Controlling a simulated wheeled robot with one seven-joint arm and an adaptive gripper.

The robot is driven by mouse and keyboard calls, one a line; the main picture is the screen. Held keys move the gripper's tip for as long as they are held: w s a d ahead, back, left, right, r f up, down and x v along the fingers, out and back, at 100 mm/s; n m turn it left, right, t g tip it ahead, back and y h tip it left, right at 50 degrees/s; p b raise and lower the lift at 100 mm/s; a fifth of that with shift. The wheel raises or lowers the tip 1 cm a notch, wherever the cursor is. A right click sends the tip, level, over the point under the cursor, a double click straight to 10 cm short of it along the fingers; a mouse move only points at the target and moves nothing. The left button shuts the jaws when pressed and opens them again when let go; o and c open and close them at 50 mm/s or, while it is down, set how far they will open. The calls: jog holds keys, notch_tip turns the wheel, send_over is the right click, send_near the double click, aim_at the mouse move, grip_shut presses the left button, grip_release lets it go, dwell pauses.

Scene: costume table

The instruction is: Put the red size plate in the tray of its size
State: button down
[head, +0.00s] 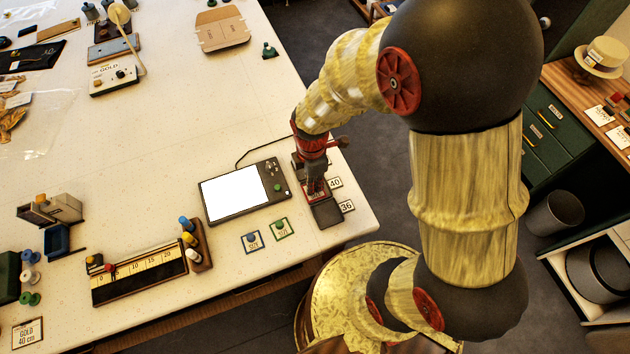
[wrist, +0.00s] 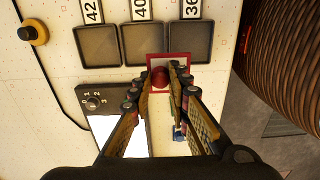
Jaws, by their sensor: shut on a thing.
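The red size plate (wrist: 160,76) is a small square with a red border and a round red knob. My gripper (head: 315,182) is shut on its knob. In the wrist view the plate overlaps the near edges of the 40 tray (wrist: 147,42) and the 36 tray (wrist: 190,42); its height above them is unclear. The 42 tray (wrist: 97,45) is left of them. All three dark trays look empty in the wrist view. In the head view the 36 tray (head: 327,213) is clear, while my gripper covers much of the others. The plate's printed size is not readable.
A blue plate (head: 252,242) and a green plate (head: 280,229) lie on the table near its front edge. A scale-like device with a white top (head: 236,192) stands left of the trays. The table's right edge is close beyond the tray labels.

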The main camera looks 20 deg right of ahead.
jog(key=w+f, duration=0.1)
jog(key=f, duration=0.1)
jog(key=w+d+f, duration=0.2)
jog(key=w+f, duration=0.1)
jog(key=shift+d+f, duration=0.25)
jog(key=shift+f, duration=0.05)
jog(key=shift+w+f, duration=0.15)
jog(key=shift+f, duration=1.5)
jog(key=shift+f+b, duration=0.1)
jog(key=shift+b, duration=0.2)
jog(key=shift+f, duration=0.15)
jog(key=c, duration=1.8)
grip_release()
jog(key=shift+o, duration=0.6)
jog(key=shift+r, duration=0.2)
